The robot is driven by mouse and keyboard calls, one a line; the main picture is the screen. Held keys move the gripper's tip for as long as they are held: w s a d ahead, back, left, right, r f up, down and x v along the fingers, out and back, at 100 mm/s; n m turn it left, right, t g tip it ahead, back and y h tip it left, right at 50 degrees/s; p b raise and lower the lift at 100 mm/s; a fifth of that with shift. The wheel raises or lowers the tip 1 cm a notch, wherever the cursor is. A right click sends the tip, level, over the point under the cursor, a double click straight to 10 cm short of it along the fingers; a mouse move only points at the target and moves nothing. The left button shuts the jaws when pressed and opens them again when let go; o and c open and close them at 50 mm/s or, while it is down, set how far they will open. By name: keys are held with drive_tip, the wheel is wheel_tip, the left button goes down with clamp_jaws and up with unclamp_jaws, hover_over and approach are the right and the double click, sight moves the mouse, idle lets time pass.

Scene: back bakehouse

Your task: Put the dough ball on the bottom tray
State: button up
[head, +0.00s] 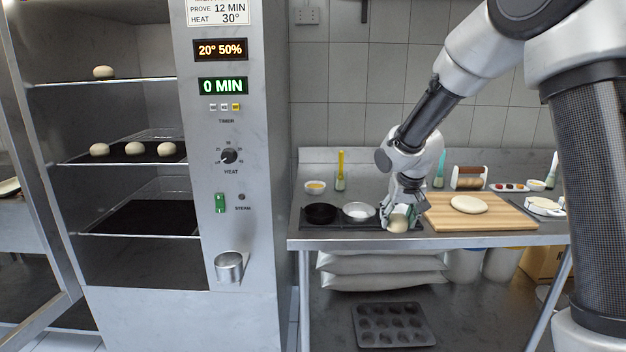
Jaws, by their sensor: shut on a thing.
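The pale dough ball (398,223) is at the front of the steel worktable, next to the left edge of the wooden board. My gripper (399,212) reaches down from above and is shut on the dough ball. Whether the ball touches the surface under it cannot be told. The bottom tray (150,219) is a dark, empty tray on the lowest rack of the open proving cabinet at left. The middle tray (117,152) carries several dough balls in a row. The top shelf (135,80) holds one dough ball.
The cabinet's control panel (228,120) stands between table and racks. A muffin tin (393,325) lies below the table.

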drive_tip(key=s+d+f, duration=0.2)
drive_tip(key=d+f, duration=0.4)
drive_tip(key=f, duration=0.2)
drive_tip(key=shift+s, duration=0.2)
drive_tip(key=shift+f, duration=0.1)
